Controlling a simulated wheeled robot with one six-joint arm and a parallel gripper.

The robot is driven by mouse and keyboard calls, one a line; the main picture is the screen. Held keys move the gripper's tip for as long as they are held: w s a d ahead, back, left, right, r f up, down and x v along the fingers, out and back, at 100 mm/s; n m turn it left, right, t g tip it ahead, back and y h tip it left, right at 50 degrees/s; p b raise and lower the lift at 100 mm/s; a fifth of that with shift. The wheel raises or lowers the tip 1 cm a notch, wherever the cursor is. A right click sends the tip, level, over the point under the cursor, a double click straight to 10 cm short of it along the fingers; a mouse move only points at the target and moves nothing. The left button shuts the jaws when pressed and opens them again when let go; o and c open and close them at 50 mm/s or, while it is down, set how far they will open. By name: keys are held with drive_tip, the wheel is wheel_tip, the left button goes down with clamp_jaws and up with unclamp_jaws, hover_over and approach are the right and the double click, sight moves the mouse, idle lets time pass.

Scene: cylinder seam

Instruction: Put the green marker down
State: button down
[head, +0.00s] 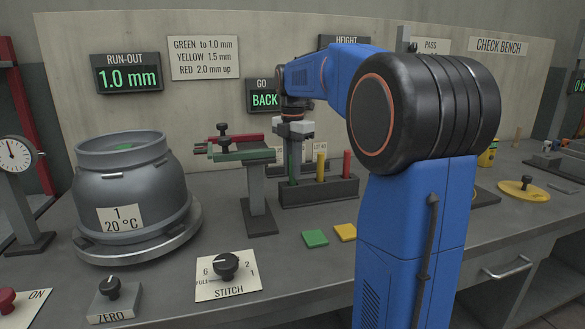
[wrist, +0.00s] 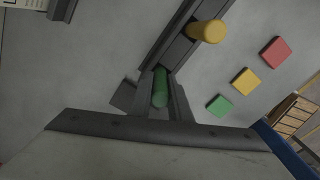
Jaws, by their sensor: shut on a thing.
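My gripper (head: 294,138) is shut on the green marker (head: 294,165) at the left end of the dark marker holder (head: 318,192). The marker is upright. In the wrist view the green marker (wrist: 160,90) shows between the two fingers of my gripper (wrist: 157,98), beside the end of the holder (wrist: 176,45). Its lower end meets the holder in the picture; I cannot tell whether it is seated in a hole. The yellow marker (head: 321,165) and the red marker (head: 346,164) stand upright in the holder to its right.
A clamp stand (head: 257,195) with red and green jaws stands close left of the holder. A grey cylinder vessel (head: 130,190) is at the left. Green (head: 315,239) and yellow (head: 345,232) tiles lie in front. A display (head: 264,95) reading "GO BACK" hangs behind.

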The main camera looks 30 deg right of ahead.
drive_tip(key=shift+f, duration=0.1)
drive_tip(key=c, duration=1.6)
unclamp_jaws()
drive_tip(key=shift+c, duration=0.2)
wheel_tip(320, 180, up, 12)
drive_tip(key=shift+r, duration=0.15)
